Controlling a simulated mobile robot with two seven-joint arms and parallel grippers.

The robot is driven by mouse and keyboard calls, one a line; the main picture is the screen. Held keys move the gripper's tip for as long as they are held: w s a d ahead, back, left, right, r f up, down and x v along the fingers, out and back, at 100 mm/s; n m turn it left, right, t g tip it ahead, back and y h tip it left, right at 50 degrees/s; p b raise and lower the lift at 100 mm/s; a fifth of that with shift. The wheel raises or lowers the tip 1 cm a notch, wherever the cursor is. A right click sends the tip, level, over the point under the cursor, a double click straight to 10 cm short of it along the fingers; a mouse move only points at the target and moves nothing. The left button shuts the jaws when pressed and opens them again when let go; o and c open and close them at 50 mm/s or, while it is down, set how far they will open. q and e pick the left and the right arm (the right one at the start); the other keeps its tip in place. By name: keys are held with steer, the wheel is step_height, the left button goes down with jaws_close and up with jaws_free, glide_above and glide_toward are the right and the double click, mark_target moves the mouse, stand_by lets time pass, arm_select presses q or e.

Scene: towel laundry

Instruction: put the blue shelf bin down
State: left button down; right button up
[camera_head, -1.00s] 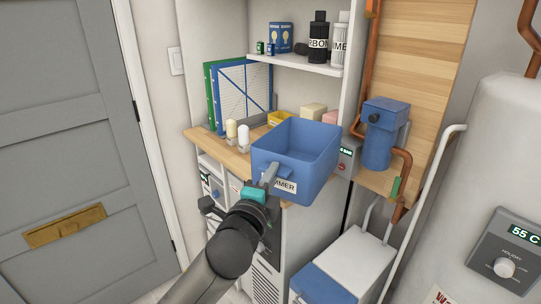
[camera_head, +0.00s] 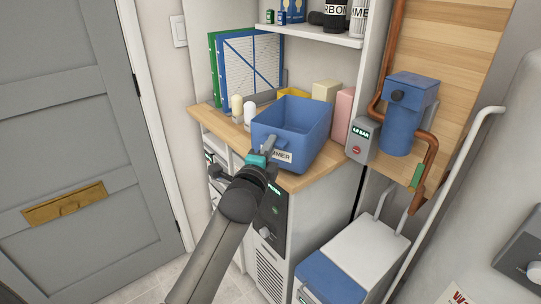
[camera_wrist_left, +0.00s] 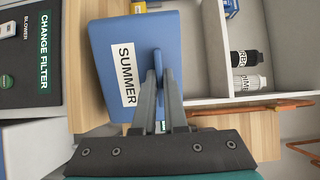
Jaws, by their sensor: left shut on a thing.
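The blue shelf bin (camera_head: 306,142) is an open-topped box with a white label on its front, reading SUMMER in the left wrist view (camera_wrist_left: 108,55). In the head view it is upright, at the front part of the wooden counter (camera_head: 318,174). Its underside appears at counter level, but I cannot tell whether it fully rests there. My left gripper (camera_head: 262,161) is shut on the bin's front handle; the fingers also show in the left wrist view (camera_wrist_left: 160,95). The bin appears empty. My right gripper is not in view.
White and cream bottles (camera_head: 243,108), a pink box (camera_head: 343,112) and a cream box (camera_head: 325,92) stand around the bin. Binders (camera_head: 250,72) stand behind at the left. A grey gauge box (camera_head: 362,139) is to the right. A shelf (camera_head: 310,34) hangs above.

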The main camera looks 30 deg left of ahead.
arm_select(q)
steer(key=shift+f, duration=0.9)
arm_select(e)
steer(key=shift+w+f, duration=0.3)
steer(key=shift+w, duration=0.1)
arm_select(q)
steer(key=shift+f, duration=0.2)
steer(key=c, duration=1)
jaws_free()
